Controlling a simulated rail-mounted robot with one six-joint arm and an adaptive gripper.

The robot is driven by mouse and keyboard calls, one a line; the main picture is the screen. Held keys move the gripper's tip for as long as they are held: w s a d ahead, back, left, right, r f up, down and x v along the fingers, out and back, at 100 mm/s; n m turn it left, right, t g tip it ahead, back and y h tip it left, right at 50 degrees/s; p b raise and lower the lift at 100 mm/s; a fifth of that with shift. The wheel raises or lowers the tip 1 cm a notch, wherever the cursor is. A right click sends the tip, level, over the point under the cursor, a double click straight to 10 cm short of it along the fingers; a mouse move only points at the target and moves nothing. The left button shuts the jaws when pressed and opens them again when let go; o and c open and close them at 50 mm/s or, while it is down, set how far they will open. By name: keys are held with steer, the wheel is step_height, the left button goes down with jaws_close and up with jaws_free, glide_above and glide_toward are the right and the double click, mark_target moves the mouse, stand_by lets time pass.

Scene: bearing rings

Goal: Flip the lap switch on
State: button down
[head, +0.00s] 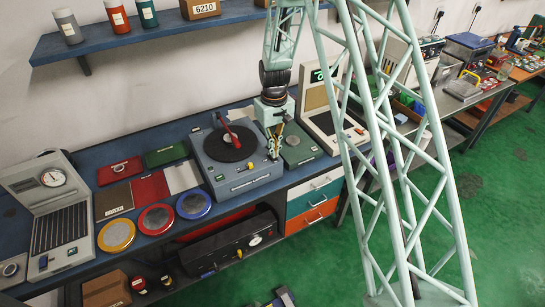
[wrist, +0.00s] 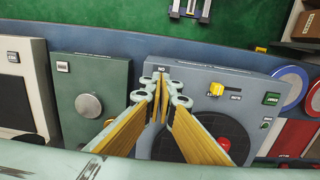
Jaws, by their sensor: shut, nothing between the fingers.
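The lap machine (head: 212,172) is a grey box with a black disc (head: 231,146) and a red arm on top. My gripper (head: 274,155) points down at its front right corner. In the wrist view my gripper (wrist: 161,92) is shut and empty, its tips just beside a small white label (wrist: 161,69) that seems to read ON upside down. The lap switch cannot be made out there; the fingers may hide it. I cannot tell whether the tips touch the top. A yellow knob (wrist: 216,89) sits on the same panel, to the right of the tips in the wrist view.
A green-grey box with a round knob (wrist: 89,106) stands close beside the lap machine. Red, blue and yellow round plates (head: 157,219) lie left of it in the head view. A pale device (head: 325,125) stands to the right. The bench's front edge is near.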

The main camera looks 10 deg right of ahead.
steer(key=shift+f+b, duration=0.55)
steer(key=shift+f, duration=0.35)
stand_by(1.0)
steer(key=shift+r, duration=0.1)
steer(key=shift+r+p, duration=1.2)
steer(key=shift+r, duration=2.2)
steer(key=shift+r, duration=0.1)
steer(key=shift+r, duration=0.25)
steer(key=s+r+m+t+b, duration=0.1)
steer(key=s+r+b, duration=0.2)
steer(key=s+r, duration=0.85)
steer(key=s+r+t+b, duration=0.1)
steer(key=s+r+b, duration=0.1)
steer(key=s+r, duration=0.9)
steer(key=s+r+m+t+b, duration=0.1)
steer(key=s+r+b, duration=0.1)
steer(key=s, duration=1.2)
steer(key=s+r+t+b, duration=0.1)
steer(key=s+r+b, duration=0.2)
steer(key=s, duration=1.1)
steer(key=shift+r+m, duration=0.4)
steer(key=shift+r, duration=0.35)
